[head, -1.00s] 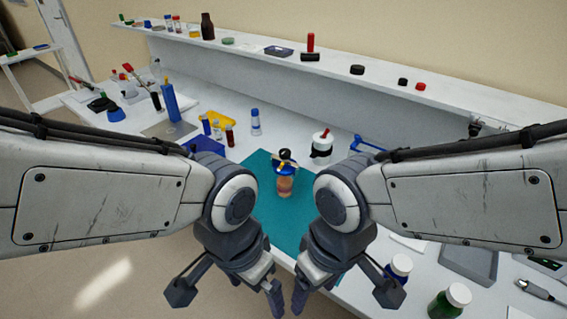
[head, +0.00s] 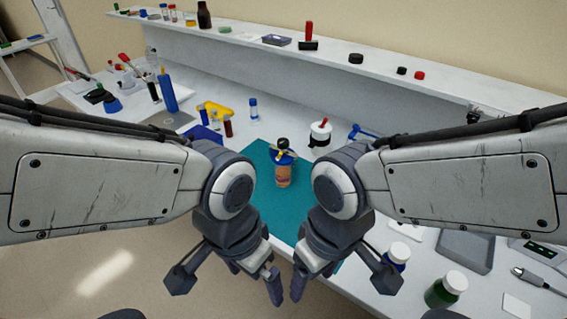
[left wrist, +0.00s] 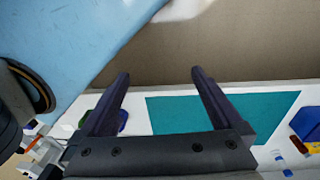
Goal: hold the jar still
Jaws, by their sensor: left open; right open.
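A jar (head: 283,174) with an orange-pink body, a blue collar and a dark top stands upright on the teal mat (head: 258,190) in the head view. My left gripper (head: 258,276) is in front of and below the jar in the picture, apart from it. My right gripper (head: 312,277) is close beside the left one, also apart from the jar. Both are open and empty. The left wrist view shows the left gripper's two fingers (left wrist: 158,78) spread, with floor and the mat's edge beyond them. The jar is not visible in that view.
Two lidded bottles, one blue (head: 397,256) and one green (head: 445,290), stand right of the mat. A white pot (head: 320,132) and a yellow tool (head: 218,112) are behind it. A long shelf (head: 340,62) runs along the back. The mat around the jar is clear.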

